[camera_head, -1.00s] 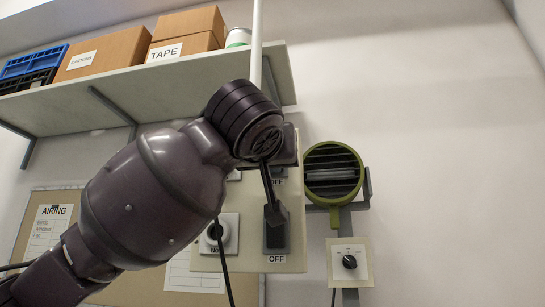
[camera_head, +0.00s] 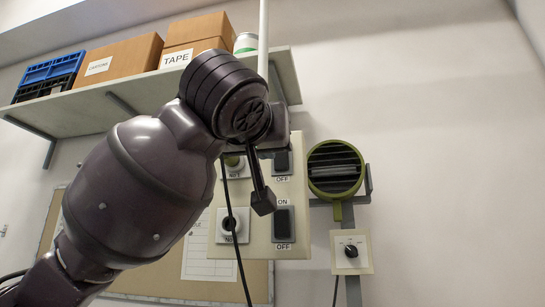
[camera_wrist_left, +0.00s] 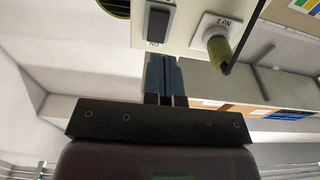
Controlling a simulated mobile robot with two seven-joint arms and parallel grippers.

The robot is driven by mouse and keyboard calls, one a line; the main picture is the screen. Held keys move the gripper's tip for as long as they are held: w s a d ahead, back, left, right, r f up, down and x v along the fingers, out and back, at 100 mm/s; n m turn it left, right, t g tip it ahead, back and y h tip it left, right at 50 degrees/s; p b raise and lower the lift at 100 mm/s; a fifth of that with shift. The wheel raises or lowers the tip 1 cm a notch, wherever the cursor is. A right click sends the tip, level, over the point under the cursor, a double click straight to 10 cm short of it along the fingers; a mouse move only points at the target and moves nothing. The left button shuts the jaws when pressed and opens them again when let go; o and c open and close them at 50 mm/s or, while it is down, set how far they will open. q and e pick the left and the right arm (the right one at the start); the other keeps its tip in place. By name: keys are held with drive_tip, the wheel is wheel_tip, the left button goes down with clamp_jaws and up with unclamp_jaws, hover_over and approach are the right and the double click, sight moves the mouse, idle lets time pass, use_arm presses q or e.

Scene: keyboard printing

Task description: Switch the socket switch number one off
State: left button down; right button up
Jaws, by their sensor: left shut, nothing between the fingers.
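The cream socket panel (camera_head: 298,200) is on the wall. Its upper dark rocker switch (camera_head: 283,163), marked OFF below, is partly hidden by my wrist. It shows in the left wrist view (camera_wrist_left: 157,24), upside down, beside the socket marked No 1 (camera_wrist_left: 214,28), which holds a green plug (camera_wrist_left: 219,50). I cannot tell which way the rocker is tipped. My left gripper (camera_wrist_left: 165,62) is shut and empty, its fingertips by the panel's edge on the ON-label side of this switch; contact is unclear. In the head view its fingers are hidden behind my wrist.
A lower switch (camera_head: 284,223) and a second socket (camera_head: 233,225) are on the same panel. A green round heater or fan (camera_head: 335,170) and a knob box (camera_head: 351,251) are to the right. A shelf (camera_head: 120,98) with boxes overhangs at upper left. A black cord hangs down.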

use_arm(q)
drive_tip(key=v, duration=0.4)
drive_tip(key=shift+s+r, duration=0.15)
drive_tip(key=shift+s, duration=0.05)
drive_tip(key=shift+d, duration=0.1)
idle(0.4)
